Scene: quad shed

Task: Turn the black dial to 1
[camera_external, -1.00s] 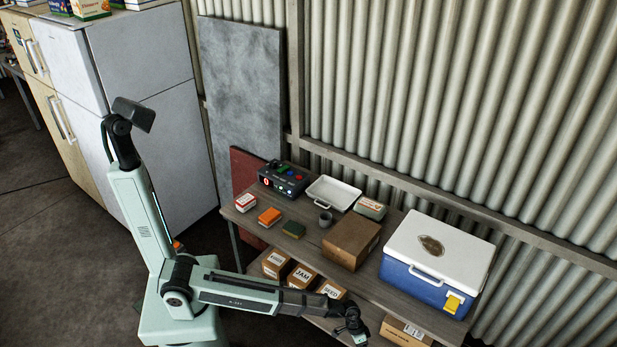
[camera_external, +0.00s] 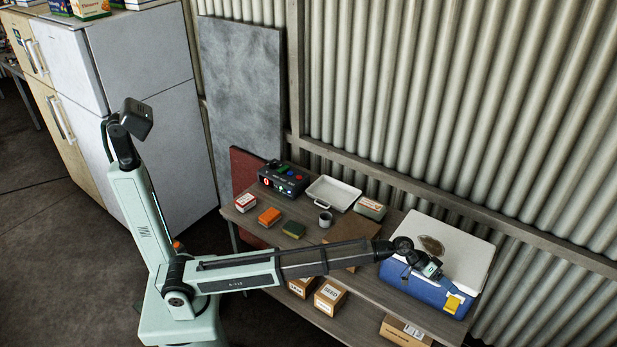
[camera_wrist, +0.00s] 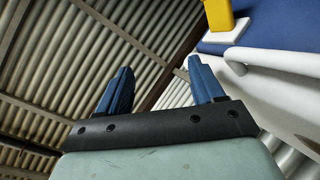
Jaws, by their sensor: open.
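A dark control box (camera_external: 284,179) with coloured buttons and a lit red display stands at the back left of the table. The black dial is too small to make out on it. My gripper (camera_external: 437,268) is far to the right of the box, in front of the blue cooler. In the wrist view my gripper (camera_wrist: 160,88) has its two blue fingers apart, with nothing between them. The cooler's white handle and yellow latch show close on the right there.
The blue cooler (camera_external: 408,287) with a white lid stands at the table's right end. A white tray (camera_external: 333,193), a grey cup (camera_external: 325,219), an orange block (camera_external: 269,216) and a green sponge (camera_external: 293,229) lie near the control box. A cardboard box is partly behind my arm.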

